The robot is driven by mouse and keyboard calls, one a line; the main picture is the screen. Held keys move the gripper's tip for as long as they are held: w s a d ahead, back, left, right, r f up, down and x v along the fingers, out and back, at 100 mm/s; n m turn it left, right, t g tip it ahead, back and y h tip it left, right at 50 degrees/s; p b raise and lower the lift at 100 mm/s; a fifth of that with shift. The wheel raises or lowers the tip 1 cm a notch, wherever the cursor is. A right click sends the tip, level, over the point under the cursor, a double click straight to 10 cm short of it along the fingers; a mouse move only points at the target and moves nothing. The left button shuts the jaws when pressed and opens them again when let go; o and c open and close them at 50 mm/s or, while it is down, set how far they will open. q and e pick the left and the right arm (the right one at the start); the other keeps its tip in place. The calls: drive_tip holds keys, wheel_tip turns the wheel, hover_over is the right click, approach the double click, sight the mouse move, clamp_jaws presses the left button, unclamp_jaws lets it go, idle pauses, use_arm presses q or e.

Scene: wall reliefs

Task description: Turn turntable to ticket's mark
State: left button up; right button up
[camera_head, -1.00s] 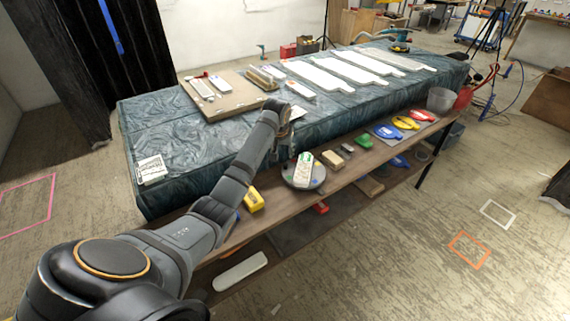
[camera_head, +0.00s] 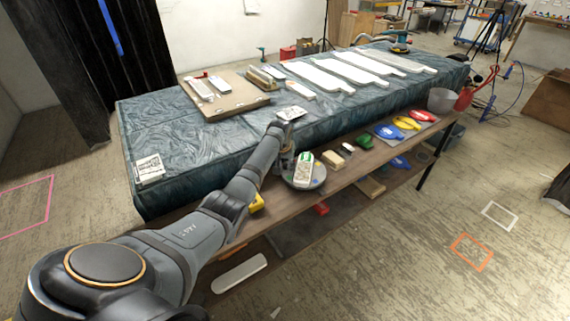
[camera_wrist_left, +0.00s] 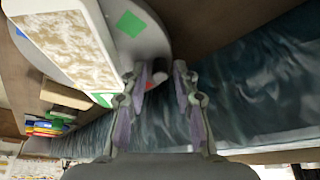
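The turntable is a round grey disc (camera_head: 320,176) on the wooden shelf beside the covered table. A pale framed block (camera_head: 303,171) with a mottled brown and white face lies on it. In the left wrist view the disc (camera_wrist_left: 153,42) fills the upper left, with green patches (camera_wrist_left: 130,23) and a small red one near its rim. My left gripper (camera_wrist_left: 160,72) is open and empty, its left fingertip close to the rim; I cannot tell if they touch. In the head view it is mostly hidden behind my arm. A printed white paper (camera_head: 150,168) lies on the table's left corner.
A yellow object (camera_head: 257,203) lies left of the turntable, partly behind my arm. A pale block (camera_head: 330,158), green (camera_head: 362,142), blue (camera_head: 388,132), yellow and red items and a grey bucket (camera_head: 441,100) line the shelf to the right.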

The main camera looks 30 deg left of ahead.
use_arm(q)
clamp_jaws()
